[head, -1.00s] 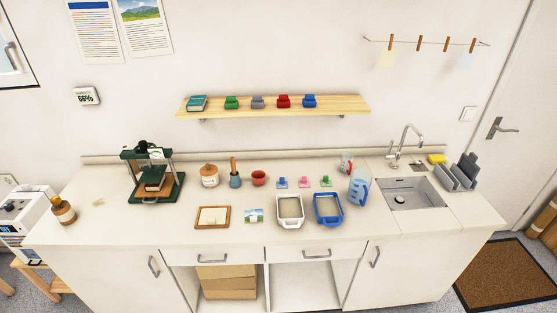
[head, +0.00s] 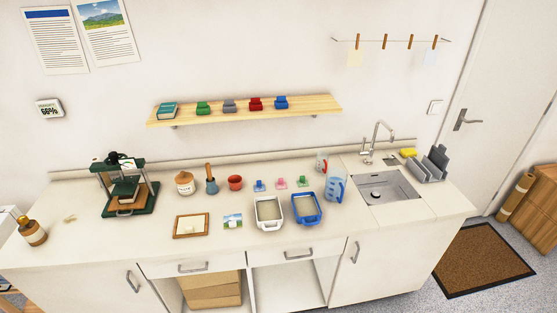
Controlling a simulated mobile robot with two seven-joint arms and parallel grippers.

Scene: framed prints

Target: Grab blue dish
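The blue dish (head: 306,209) is a rectangular tray with a pale inside and a handle at its front. It sits on the white counter (head: 110,243), right of a similar white dish (head: 268,213). A blue-tinted measuring jug (head: 335,189) stands just behind and to the right of it. Neither of my grippers shows in the head view.
A framed tile (head: 191,226) and a small picture card (head: 233,222) lie left of the dishes. Small blue, pink and green pieces (head: 281,183) sit behind them. A sink (head: 388,190) is at right, a green press (head: 125,188) at left. The counter's front edge is clear.

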